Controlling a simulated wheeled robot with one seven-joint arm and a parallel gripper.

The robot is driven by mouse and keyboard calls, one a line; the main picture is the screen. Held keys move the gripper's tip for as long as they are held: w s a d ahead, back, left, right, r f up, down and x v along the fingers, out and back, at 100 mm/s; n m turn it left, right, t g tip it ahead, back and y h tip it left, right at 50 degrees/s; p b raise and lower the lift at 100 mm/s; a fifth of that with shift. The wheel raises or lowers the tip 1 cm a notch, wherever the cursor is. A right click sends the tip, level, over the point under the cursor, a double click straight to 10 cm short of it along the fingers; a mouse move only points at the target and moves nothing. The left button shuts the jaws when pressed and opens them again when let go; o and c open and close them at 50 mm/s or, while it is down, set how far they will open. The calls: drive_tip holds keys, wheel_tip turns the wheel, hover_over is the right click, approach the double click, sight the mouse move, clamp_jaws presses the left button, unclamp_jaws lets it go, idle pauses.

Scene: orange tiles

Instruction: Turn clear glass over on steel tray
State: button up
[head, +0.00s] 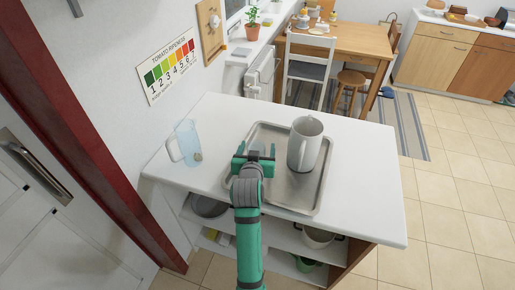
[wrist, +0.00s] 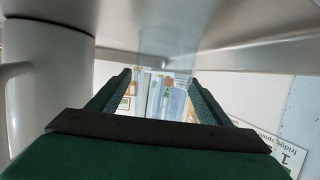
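The steel tray (head: 305,205) lies on the white counter; its metal surface spans the top of the wrist view (wrist: 250,45). The clear glass (head: 257,146) is faint, on the tray's left part, just beyond my gripper (head: 254,159). In the wrist view a see-through shape that looks like the glass (wrist: 168,38) rises ahead of the fingertips. My gripper (wrist: 159,77) has its fingers spread apart, low over the tray, pointing at the glass. I cannot tell whether they touch it. Which way up the glass stands is unclear.
A grey-white jug (head: 304,146) stands on the tray right of my gripper, close by in the wrist view (wrist: 48,70). A bluish clear jug (head: 187,142) stands left of the tray. The counter's right part (head: 365,185) is clear. Pots sit on shelves below.

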drive_tip(key=shift+s+f, duration=0.2)
drive_tip(key=shift+f, duration=0.35)
drive_tip(key=v, duration=0.7)
drive_tip(key=r+v, duration=0.1)
drive_tip(key=v, duration=0.3)
drive_tip(key=shift+w, duration=0.25)
